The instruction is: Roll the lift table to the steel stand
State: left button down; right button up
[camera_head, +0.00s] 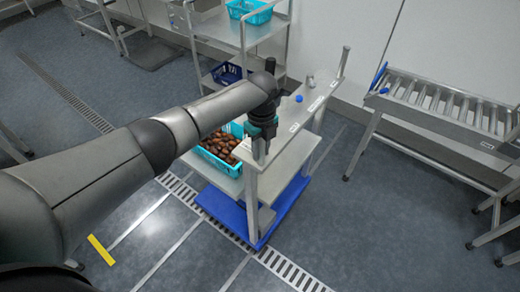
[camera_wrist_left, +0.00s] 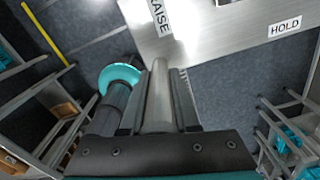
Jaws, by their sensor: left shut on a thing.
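The lift table (camera_head: 222,208) has a blue base, a steel deck and upright posts, and stands in the middle of the head view. A teal crate of brown dates (camera_head: 222,168) rests on it, partly hidden by my arm. My left gripper (camera_head: 262,138) is shut around the table's near upright post. In the left wrist view the grey post (camera_wrist_left: 159,95) runs between the fingers of the gripper (camera_wrist_left: 158,110). A steel stand with shelves (camera_head: 246,38) is just behind the table. My right gripper is not in view.
A steel roller conveyor (camera_head: 440,105) stands at the right. The stand's shelves carry a teal crate (camera_head: 250,12) and a dark blue crate (camera_head: 228,74). A slotted floor drain (camera_head: 288,268) passes under the table. The floor at front right is clear.

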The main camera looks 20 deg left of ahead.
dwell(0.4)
pick_arm(q)
jog(key=c, duration=0.7)
grip_release()
jog(key=shift+o, duration=0.2)
notch_tip(320, 180, up, 15)
jog(key=shift+r, duration=0.2)
jog(key=shift+f, duration=0.1)
